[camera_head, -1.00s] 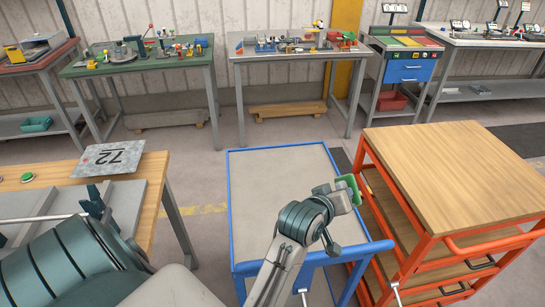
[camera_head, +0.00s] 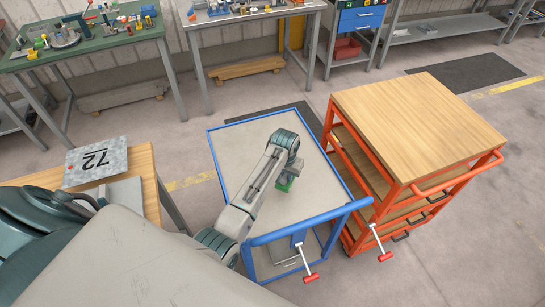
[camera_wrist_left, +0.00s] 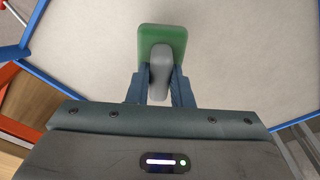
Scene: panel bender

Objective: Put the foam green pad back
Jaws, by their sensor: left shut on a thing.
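My left gripper (camera_head: 287,177) hangs over the grey top of the blue-framed cart (camera_head: 235,135), pointing down. It is shut on the foam green pad (camera_head: 284,186), which shows mostly hidden under the wrist in the head view. In the left wrist view the green pad (camera_wrist_left: 162,38) is a rounded rectangle with a grey grip (camera_wrist_left: 160,72). The fingers (camera_wrist_left: 160,88) close on that grip from both sides. The pad is over the cart top; I cannot tell whether it touches it. My right gripper is not in view.
The cart top is otherwise bare. An orange trolley with a wooden top (camera_head: 415,125) stands close to its right. A wooden table with a plate marked 72 (camera_head: 95,162) is on the left. A green workbench (camera_head: 90,50) stands at the back.

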